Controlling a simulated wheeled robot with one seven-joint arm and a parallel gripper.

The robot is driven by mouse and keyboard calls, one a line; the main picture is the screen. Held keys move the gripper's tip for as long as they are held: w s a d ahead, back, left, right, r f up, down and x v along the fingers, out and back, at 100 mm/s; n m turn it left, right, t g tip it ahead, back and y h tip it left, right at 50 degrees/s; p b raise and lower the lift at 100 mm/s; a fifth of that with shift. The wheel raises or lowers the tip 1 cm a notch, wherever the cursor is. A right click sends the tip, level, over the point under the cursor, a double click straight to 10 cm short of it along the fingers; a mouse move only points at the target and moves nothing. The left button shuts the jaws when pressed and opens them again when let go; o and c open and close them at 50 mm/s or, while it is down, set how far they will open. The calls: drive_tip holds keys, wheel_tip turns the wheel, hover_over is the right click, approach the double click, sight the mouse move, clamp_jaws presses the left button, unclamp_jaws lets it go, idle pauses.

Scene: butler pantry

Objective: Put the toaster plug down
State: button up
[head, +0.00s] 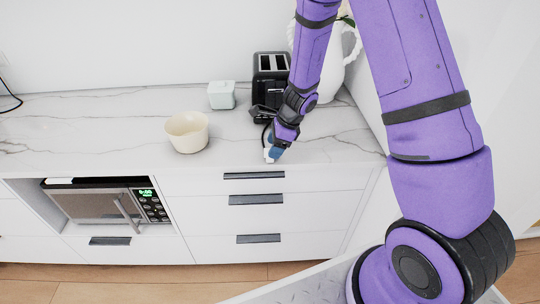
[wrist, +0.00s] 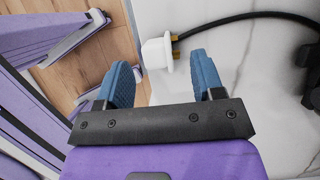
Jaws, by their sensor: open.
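The toaster plug (wrist: 156,53) is white with brass prongs and a black cable running off to the right. In the wrist view it is just ahead of the gap between my blue fingertips, by the counter's front edge. I cannot tell whether it rests fully on the marble. My gripper (wrist: 162,72) is open, and neither finger visibly clamps the plug. In the head view my gripper (head: 272,153) points down at the front edge of the counter (head: 235,150), with a bit of the white plug beside it. The black toaster (head: 270,72) stands behind, partly hidden by my arm.
A cream bowl (head: 187,133) and a pale green box (head: 221,96) stand left of my gripper. A white pitcher (head: 333,75) is at the back right, partly behind my arm. Drawers (head: 255,199) and a microwave (head: 110,203) are below. The counter's left part is mostly clear.

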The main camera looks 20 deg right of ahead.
drive_tip(key=shift+x, duration=1.75)
drive_tip(key=c, duration=1.1)
drive_tip(key=shift+r, duration=0.1)
